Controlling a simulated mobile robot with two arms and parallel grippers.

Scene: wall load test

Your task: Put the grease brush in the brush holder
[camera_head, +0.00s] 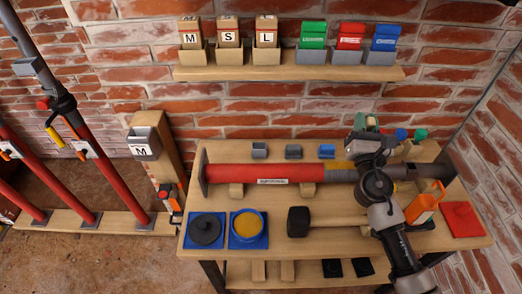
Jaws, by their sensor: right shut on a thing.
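My right gripper (366,124) is at the back right of the wooden workbench (345,228), above the far end of a red prop lying there. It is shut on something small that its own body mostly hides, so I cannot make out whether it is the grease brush. Small blocks with red, blue and green tops (420,134) stand just right of the gripper. I cannot tell which thing is the brush holder. My left gripper is not in view.
The red prop (265,174) lies across the bench on wooden blocks. A shelf (285,73) with bins hangs above.

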